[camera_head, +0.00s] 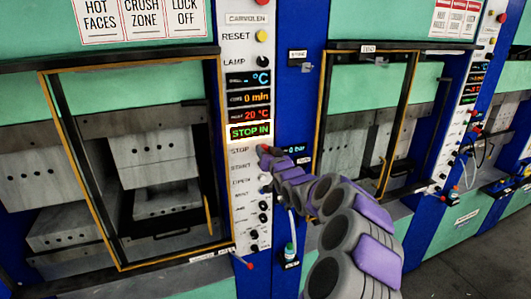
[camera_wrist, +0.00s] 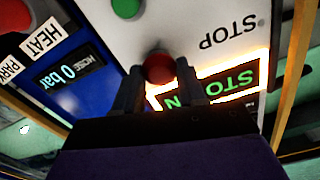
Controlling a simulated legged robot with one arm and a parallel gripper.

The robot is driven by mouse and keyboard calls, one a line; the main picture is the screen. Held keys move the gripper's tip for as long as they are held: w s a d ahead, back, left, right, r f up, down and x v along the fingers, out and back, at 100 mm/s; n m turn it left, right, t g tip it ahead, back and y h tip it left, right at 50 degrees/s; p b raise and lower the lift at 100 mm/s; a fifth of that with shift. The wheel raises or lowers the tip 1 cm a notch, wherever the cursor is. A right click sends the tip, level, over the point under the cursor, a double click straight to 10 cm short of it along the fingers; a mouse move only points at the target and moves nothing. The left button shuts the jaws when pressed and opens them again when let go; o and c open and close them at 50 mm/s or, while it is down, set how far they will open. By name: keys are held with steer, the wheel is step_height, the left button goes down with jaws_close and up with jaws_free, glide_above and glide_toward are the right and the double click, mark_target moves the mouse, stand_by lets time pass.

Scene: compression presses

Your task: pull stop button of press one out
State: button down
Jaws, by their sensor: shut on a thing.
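Press one's white control strip (camera_head: 236,55) stands between two yellow-framed press openings in the head view. My gripper (camera_head: 268,158) is at the strip, beside the STOP label. In the wrist view, my gripper (camera_wrist: 159,82) has one finger on each side of the red stop button (camera_wrist: 159,67) and is shut on it. The button's round face shows between the fingertips; its stem is hidden. The lit display (camera_head: 250,130) above the label reads STOP IN in green. It also shows upside down in the wrist view (camera_wrist: 212,90), partly covered by my gripper.
A green button (camera_wrist: 125,8) is close to the stop button in the wrist view. Dark knobs and a red-tipped lever (camera_head: 249,265) are lower on the strip. The left yellow door frame (camera_head: 85,190) stands beside the strip. A blue post (camera_head: 292,100) is on its right.

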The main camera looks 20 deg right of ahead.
steer(key=shift+s+f+b, duration=0.1)
steer(key=shift+s+b, duration=0.6)
steer(key=c, duration=1)
jaws_free()
steer(key=o, duration=0.3)
steer(key=shift+s, duration=0.25)
steer(key=shift+o, duration=0.4)
steer(key=shift+w+d, duration=0.1)
steer(key=shift+w, duration=0.05)
steer(key=s+a+b, duration=0.1)
steer(key=s+b, duration=0.3)
steer(key=s, duration=1.3)
steer(key=shift+a, duration=0.15)
